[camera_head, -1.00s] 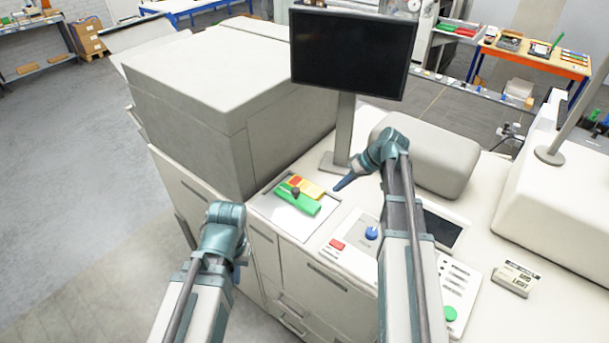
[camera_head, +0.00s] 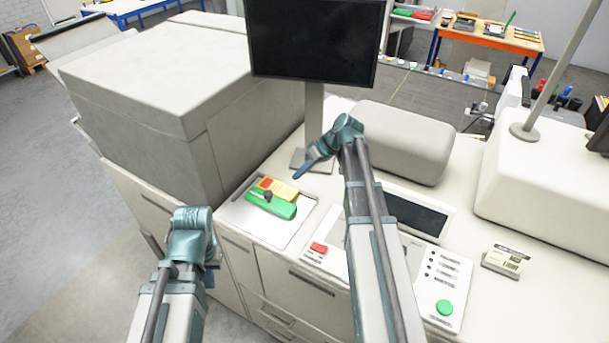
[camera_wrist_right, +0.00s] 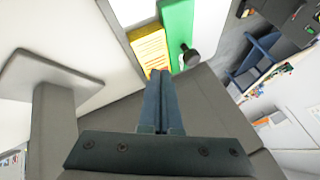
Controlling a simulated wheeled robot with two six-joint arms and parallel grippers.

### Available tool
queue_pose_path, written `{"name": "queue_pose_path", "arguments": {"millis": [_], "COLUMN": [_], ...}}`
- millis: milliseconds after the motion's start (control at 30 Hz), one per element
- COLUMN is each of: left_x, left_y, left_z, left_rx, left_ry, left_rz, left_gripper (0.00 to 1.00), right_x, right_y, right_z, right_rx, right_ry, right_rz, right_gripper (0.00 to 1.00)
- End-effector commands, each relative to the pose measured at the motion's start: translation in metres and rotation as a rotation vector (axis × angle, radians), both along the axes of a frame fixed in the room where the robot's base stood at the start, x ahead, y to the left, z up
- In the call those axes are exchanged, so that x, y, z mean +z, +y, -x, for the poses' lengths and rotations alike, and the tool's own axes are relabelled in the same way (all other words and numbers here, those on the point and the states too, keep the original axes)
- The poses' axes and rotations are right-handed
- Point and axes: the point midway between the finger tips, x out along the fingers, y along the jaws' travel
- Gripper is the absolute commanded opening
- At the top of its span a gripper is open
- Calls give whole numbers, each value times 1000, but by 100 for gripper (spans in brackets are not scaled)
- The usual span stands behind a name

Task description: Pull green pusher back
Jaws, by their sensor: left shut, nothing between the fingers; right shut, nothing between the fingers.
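The green pusher (camera_head: 284,209) lies on a pale panel of the machine top, with a dark round knob (camera_head: 267,195) standing on it. A yellow block (camera_head: 285,190) with a red patch lies along its far side. My right gripper (camera_head: 297,176) is shut and empty, apart from the pusher, above and to the right of the yellow block. In the right wrist view its shut fingers (camera_wrist_right: 160,75) point toward the yellow block (camera_wrist_right: 149,45) and green pusher (camera_wrist_right: 177,25); the knob (camera_wrist_right: 190,55) is to their right. My left gripper (camera_head: 209,279) is shut, low in front of the machine, mostly hidden by its wrist.
A large grey housing (camera_head: 150,90) stands left of the panel. A monitor (camera_head: 314,42) on a post stands behind it. A rounded grey cover (camera_head: 402,142) and a control panel with a red button (camera_head: 319,247) and a green button (camera_head: 444,307) lie to the right.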

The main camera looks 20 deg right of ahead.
Motion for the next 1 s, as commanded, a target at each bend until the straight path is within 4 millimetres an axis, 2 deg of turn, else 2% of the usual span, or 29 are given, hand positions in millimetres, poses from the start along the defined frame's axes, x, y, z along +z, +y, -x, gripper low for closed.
{"name": "queue_pose_path", "arguments": {"millis": [33,267,400,600,1000], "left_x": [-15,-43,-39,-40,-40], "left_y": [0,0,0,0,0], "left_z": [0,0,0,0,0], "left_rx": [1,4,4,3,3], "left_ry": [0,-2,-2,-2,-2], "left_rz": [0,1,1,1,1], "left_gripper": [0,0,0,0,0], "right_x": [-15,-43,-39,-40,-40], "right_y": [5,25,45,61,64], "right_z": [-3,-13,-8,-5,-5], "right_rx": [1,2,3,1,0], "right_ry": [0,0,-1,-1,0], "right_rz": [1,0,0,0,0], "right_gripper": [0,0,0,0,0]}}
